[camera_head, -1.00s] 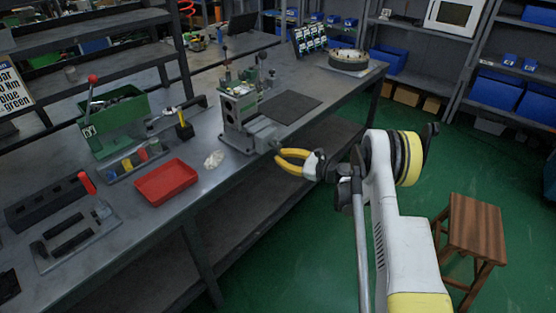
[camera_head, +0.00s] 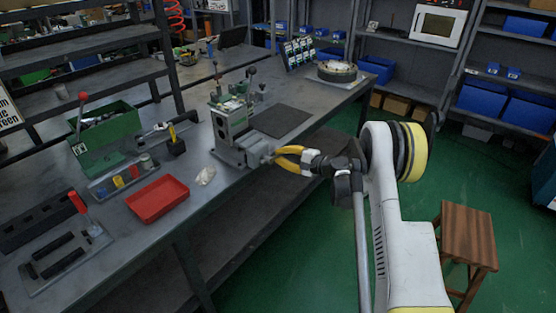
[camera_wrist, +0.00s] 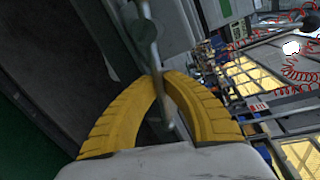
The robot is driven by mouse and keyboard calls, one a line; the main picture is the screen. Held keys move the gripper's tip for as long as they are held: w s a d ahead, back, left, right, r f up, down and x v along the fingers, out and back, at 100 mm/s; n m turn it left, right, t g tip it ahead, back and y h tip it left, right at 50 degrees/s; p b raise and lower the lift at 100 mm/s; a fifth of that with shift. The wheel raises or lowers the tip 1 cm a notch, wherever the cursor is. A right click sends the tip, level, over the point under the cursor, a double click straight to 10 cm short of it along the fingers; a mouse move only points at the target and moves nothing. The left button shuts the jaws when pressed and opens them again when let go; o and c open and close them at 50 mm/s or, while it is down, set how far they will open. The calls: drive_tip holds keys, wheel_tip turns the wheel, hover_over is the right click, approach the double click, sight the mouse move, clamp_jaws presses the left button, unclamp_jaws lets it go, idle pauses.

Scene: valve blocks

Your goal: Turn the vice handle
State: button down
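The grey vice (camera_head: 232,130) stands on the workbench near its front edge. Its screw end (camera_head: 262,147) faces my gripper. The thin metal vice handle (camera_wrist: 149,40) shows in the wrist view, with a dark round knob on it. My gripper (camera_head: 277,155) has two curved yellow fingers and is at the front of the vice. In the wrist view my gripper (camera_wrist: 162,76) has its fingertips drawn together with the handle bar between them. The bar runs on into the gap behind the tips. The exact contact is partly hidden by the fingers.
A red tray (camera_head: 157,198), a green box (camera_head: 106,138) and a red-handled toggle clamp (camera_head: 72,240) lie left on the bench. A dark mat (camera_head: 281,120) lies behind the vice. A wooden stool (camera_head: 467,232) stands at right. The green floor before the bench has free room.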

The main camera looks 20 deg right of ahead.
wheel_tip(320, 180, up, 3)
drive_tip(key=n, duration=0.1)
drive_tip(key=n+h, duration=0.1)
drive_tip(key=n, duration=0.1)
drive_tip(key=shift+d+f+n+t, duration=0.2)
drive_tip(key=shift+n+t, duration=0.1)
drive_tip(key=shift+t, duration=0.1)
drive_tip(key=shift+s+a+r+n+t+h+p, duration=0.1)
drive_tip(key=shift+a+r+n+t+h+p, duration=0.1)
drive_tip(key=shift+r+n, duration=0.4)
drive_tip(key=shift+a+r+n+t+h+p, duration=0.1)
drive_tip(key=shift+r+n+t+h, duration=0.15)
drive_tip(key=shift+n, duration=0.55)
drive_tip(key=shift+r, duration=0.1)
drive_tip(key=c, duration=1.5)
unclamp_jaws()
drive_tip(key=shift+s, duration=0.1)
drive_tip(key=v, duration=1.2)
drive_tip(key=shift+d, duration=0.1)
